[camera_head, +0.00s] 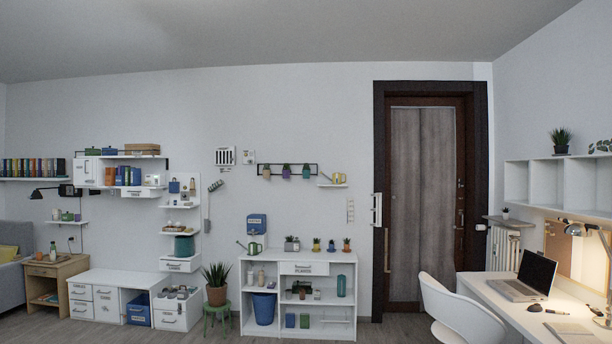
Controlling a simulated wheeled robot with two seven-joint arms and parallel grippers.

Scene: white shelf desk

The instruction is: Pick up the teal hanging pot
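Three small hanging pots with green plants hang in a row from a dark rail (276,165) on the far wall, above the white shelf desk (335,257). The right one (306,174) looks most like the teal hanging pot, but it is small and its colour is hard to tell. The left pot (267,174) and the middle pot (286,174) hang beside it. Neither of my grippers is in view.
The floor (400,335) shows only at the bottom. A potted plant on a green stool (217,312) stands left of the shelf desk. A white chair (458,310) and a desk with a laptop (530,278) stand at right. A small shelf (332,185) is right of the rail.

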